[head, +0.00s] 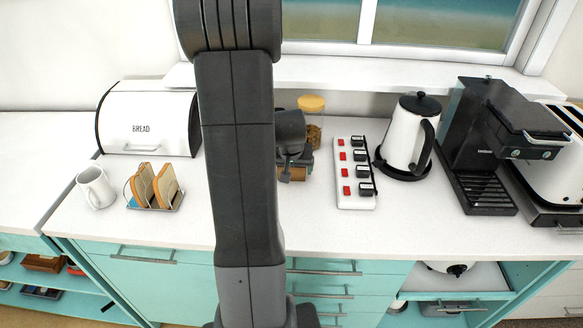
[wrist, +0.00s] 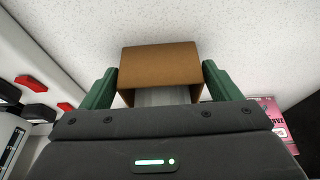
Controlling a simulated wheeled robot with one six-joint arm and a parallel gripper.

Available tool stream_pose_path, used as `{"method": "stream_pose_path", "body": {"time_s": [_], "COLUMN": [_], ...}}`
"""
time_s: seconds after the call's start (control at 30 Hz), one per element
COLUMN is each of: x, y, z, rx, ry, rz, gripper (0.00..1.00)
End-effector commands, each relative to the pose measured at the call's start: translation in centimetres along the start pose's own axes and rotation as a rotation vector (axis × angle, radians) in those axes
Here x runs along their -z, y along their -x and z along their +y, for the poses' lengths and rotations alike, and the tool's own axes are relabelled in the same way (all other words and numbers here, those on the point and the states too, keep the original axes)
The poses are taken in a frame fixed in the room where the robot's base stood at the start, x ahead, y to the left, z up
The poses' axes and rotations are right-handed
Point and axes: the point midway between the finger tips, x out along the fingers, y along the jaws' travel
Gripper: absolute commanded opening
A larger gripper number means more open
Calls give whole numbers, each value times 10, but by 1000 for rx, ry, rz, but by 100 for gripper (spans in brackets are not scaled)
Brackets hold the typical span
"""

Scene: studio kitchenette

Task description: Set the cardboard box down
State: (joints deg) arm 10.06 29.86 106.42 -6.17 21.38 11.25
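The cardboard box (wrist: 160,64) is a small brown box between the two green fingers of my gripper (wrist: 160,72) in the wrist view. The fingers press against its left and right sides. In the head view, only a small brown part of the box (head: 293,174) shows below my gripper (head: 296,163), over the white counter (head: 320,225). My arm hides the rest. I cannot tell whether the box touches the counter.
A power strip (head: 355,180) with red switches and a kettle (head: 405,140) stand right of my gripper. A jar (head: 312,108) is behind it. A toast rack (head: 155,190), mug (head: 96,188) and bread bin (head: 150,122) are left. The front counter is clear.

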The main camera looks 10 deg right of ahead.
Motion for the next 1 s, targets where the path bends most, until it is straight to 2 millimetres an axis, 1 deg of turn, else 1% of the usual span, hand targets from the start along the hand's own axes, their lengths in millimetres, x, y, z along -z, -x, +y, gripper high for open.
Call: {"method": "stream_pose_path", "body": {"time_s": [0.03,0.07,0.3,0.47,0.57,0.67,1.0], "x": [0,0,0,2,2,2,2], "y": [0,0,1,6,16,32,90], "z": [0,0,0,0,0,0,0], "rx": [0,0,0,0,0,0,1], "ry": [0,0,0,0,0,1,0], "rz": [0,0,0,1,3,5,5], "gripper": [94,96,96,96,96,96,96]}}
